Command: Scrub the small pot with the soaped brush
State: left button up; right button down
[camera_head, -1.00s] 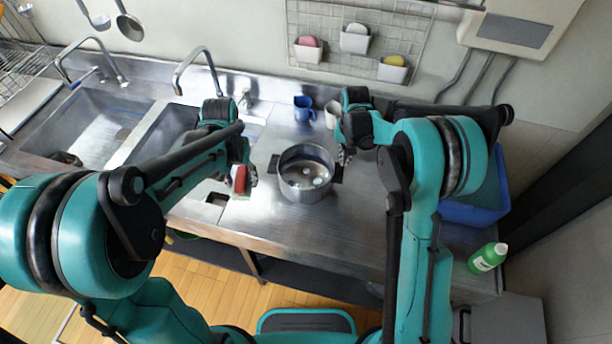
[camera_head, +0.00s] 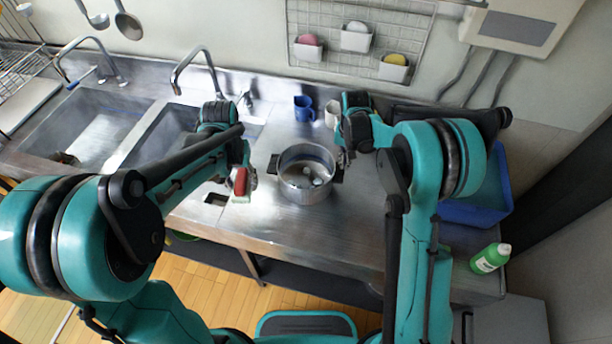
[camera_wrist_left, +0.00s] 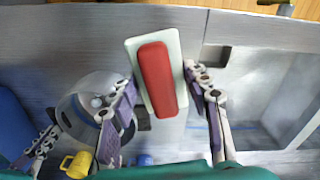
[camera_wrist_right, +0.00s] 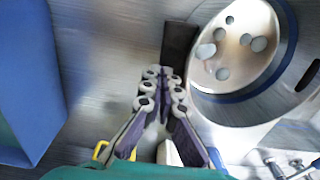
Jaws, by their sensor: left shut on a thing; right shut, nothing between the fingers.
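The small steel pot (camera_head: 290,190) stands on the counter, with pale round patches inside and dark side handles. It also shows in the right wrist view (camera_wrist_right: 205,100) and the left wrist view (camera_wrist_left: 75,105). My left gripper (camera_head: 243,176) is shut on the brush (camera_wrist_left: 158,80), which has a red back and a pale base, left of the pot and apart from it. Whether soap is on the bristles cannot be seen. My right gripper (camera_wrist_right: 160,78) is shut and empty beside the pot's dark right handle (camera_wrist_right: 178,48).
Two sinks (camera_head: 80,130) with faucets lie to the left. A blue mug (camera_head: 304,110) and a white cup (camera_head: 332,116) stand behind the pot. A blue bin (camera_head: 478,212) and a green bottle (camera_head: 488,259) are at the right. Counter in front of the pot is clear.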

pick_arm(q)
jog(key=shift+r, duration=0.1)
pick_arm(e)
jog(key=shift+r, duration=0.15)
